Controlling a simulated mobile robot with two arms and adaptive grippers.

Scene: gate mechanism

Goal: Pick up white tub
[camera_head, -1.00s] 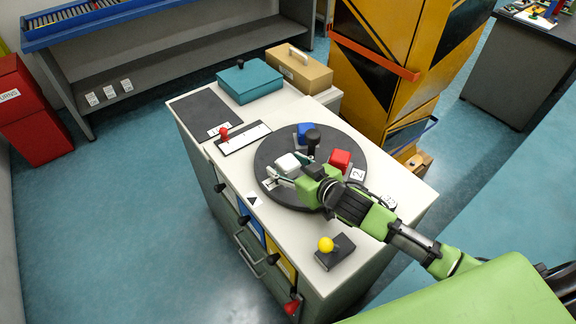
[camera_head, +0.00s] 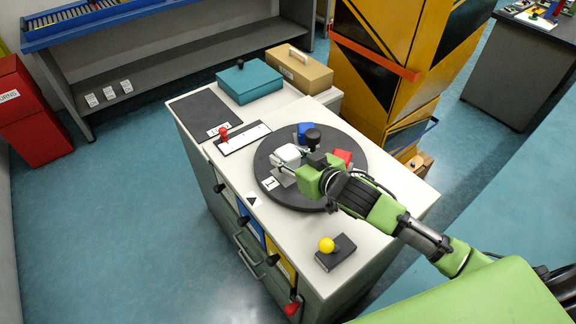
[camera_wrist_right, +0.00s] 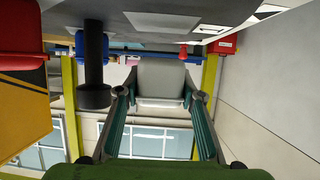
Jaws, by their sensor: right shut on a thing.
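The white tub (camera_head: 286,154) is between the fingers of my right gripper (camera_head: 294,164), above the dark round turntable (camera_head: 264,168). A bare grey patch of the turntable shows below the tub. In the right wrist view, the tub (camera_wrist_right: 162,78) sits between the two fingertips of my right gripper (camera_wrist_right: 161,100), which press on its sides. A gap shows between the tub and the turntable surface, which is at the top of that view. My left gripper is not in view.
A blue tub (camera_head: 305,129) and a red tub (camera_head: 342,157) stand on the turntable around a black knob post (camera_head: 312,138). A red-knobbed lever (camera_head: 223,133) and a yellow-knobbed box (camera_head: 327,245) are on the cabinet top. A teal box (camera_head: 249,82) stands at the back.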

